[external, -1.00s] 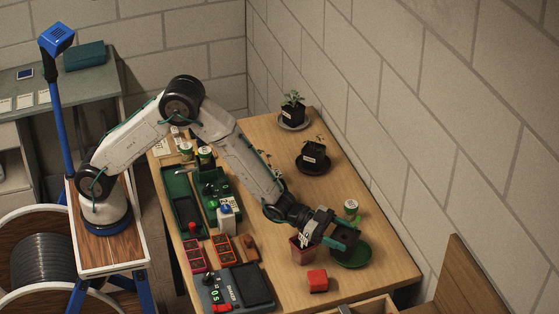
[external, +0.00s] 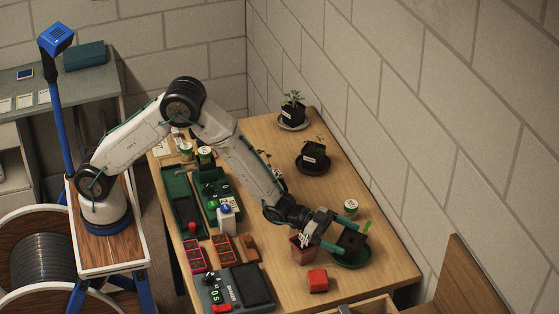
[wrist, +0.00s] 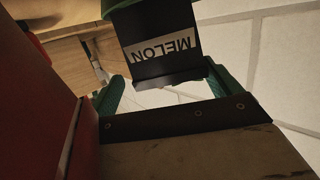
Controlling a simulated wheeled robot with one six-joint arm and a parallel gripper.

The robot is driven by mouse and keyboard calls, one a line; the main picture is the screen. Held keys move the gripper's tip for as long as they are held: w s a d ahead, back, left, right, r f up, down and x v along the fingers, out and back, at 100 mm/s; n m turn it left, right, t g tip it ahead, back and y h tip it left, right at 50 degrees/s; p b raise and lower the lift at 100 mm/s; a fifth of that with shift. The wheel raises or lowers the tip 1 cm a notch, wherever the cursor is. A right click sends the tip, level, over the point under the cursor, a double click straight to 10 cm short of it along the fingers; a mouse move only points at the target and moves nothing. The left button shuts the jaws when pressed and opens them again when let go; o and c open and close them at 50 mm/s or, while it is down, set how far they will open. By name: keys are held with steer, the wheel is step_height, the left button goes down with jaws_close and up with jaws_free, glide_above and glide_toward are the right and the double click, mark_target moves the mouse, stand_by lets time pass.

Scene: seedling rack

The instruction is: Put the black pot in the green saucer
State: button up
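The black pot (external: 351,240) stands in the green saucer (external: 354,264) near the right side of the table, with a small green seedling showing at its edge. In the wrist view the pot (wrist: 165,60) shows a white MELON label, upside down in that picture. Part of the green saucer (wrist: 118,6) shows past it. My gripper (external: 328,232) is just left of the pot, with its green fingers spread. In the wrist view the fingers of my gripper (wrist: 165,90) are wide apart, and the pot is beyond them.
A terracotta pot (external: 301,255) is close below my gripper, with a red block (external: 317,280) in front. A green-and-white can (external: 351,206) stands behind the saucer. Another black pot (external: 313,155) and a plant pot on a grey saucer (external: 293,110) stand farther back. The wall is close on the right.

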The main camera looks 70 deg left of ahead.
steer(key=shift+s+a+f, duration=0.1)
steer(key=shift+s+f, duration=0.15)
steer(key=shift+f, duration=0.35)
steer(key=shift+r, duration=0.2)
steer(key=s+a+r+n+g+y, duration=0.1)
steer(key=s+a+r+n+y, duration=0.15)
steer(key=s+a+r, duration=0.55)
steer(key=s+a+r+n+g+y, duration=0.1)
steer(key=s+a+y, duration=0.25)
steer(key=a, duration=0.95)
steer(key=s+a+r+n+y, duration=0.2)
steer(key=s+a+r+y, duration=0.25)
steer(key=a, duration=0.55)
steer(key=s+a+r+n+g, duration=0.1)
steer(key=s+a+g, duration=0.1)
steer(key=s, duration=0.8)
steer(key=s+a+r+n+g, duration=0.1)
steer(key=s+a+g, duration=0.2)
steer(key=s, duration=0.7)
steer(key=s+a+r+n+g, duration=0.1)
steer(key=s+a+g, duration=0.2)
steer(key=s, duration=0.7)
steer(key=shift+s+a+y, duration=0.25)
steer(key=shift+a+y, duration=0.2)
steer(key=shift+a, duration=0.35)
